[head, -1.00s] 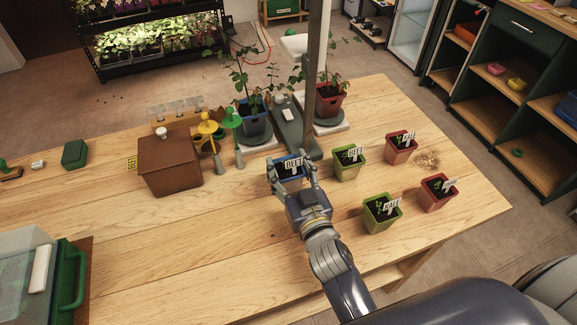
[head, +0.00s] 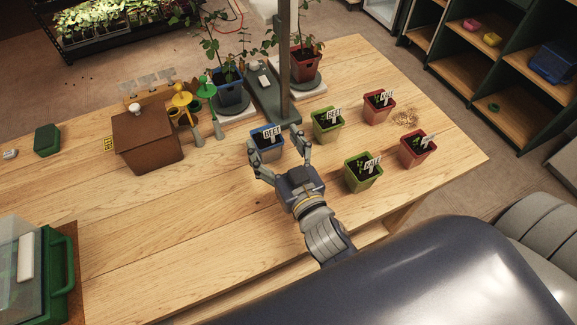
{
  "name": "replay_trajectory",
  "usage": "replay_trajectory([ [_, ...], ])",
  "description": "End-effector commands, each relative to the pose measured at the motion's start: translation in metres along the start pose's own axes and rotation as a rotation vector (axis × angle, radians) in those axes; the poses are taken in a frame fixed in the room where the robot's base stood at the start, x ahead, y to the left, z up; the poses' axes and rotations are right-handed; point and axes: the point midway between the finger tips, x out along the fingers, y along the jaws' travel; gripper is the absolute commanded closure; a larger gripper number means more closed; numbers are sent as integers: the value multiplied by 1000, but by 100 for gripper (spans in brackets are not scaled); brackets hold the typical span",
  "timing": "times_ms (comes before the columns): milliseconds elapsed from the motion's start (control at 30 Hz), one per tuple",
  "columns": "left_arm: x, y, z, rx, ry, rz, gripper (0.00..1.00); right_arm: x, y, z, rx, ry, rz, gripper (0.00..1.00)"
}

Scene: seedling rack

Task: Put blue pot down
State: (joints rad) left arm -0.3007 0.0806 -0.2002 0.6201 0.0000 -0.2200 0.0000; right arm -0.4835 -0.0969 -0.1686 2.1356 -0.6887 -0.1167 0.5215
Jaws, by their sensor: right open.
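The small blue pot (head: 267,146) with dark soil and a white BEET label stands upright on the wooden table (head: 220,210). My right gripper (head: 277,152) is open, its fingers spread on the near side of the blue pot. The pot sits just beyond the palm, and I cannot tell whether a fingertip still touches it. My left gripper is not in the head view.
Green pots (head: 328,124) and (head: 363,173) and red pots (head: 378,107) and (head: 417,149) stand to the right. A brown box (head: 147,143) is at left. Potted plants, one in a larger blue pot (head: 231,90), stand behind.

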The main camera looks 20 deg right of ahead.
Motion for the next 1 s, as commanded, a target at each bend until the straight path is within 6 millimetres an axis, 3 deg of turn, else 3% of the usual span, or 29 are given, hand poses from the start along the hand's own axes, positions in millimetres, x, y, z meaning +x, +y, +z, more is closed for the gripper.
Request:
replay_trajectory([
  [200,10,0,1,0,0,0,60,-41,0,2,3,-2,2,26],
  [433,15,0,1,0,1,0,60,-69,0,0,2,1,2,26],
  [1000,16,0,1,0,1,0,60,-79,0,-2,0,5,1,26],
])
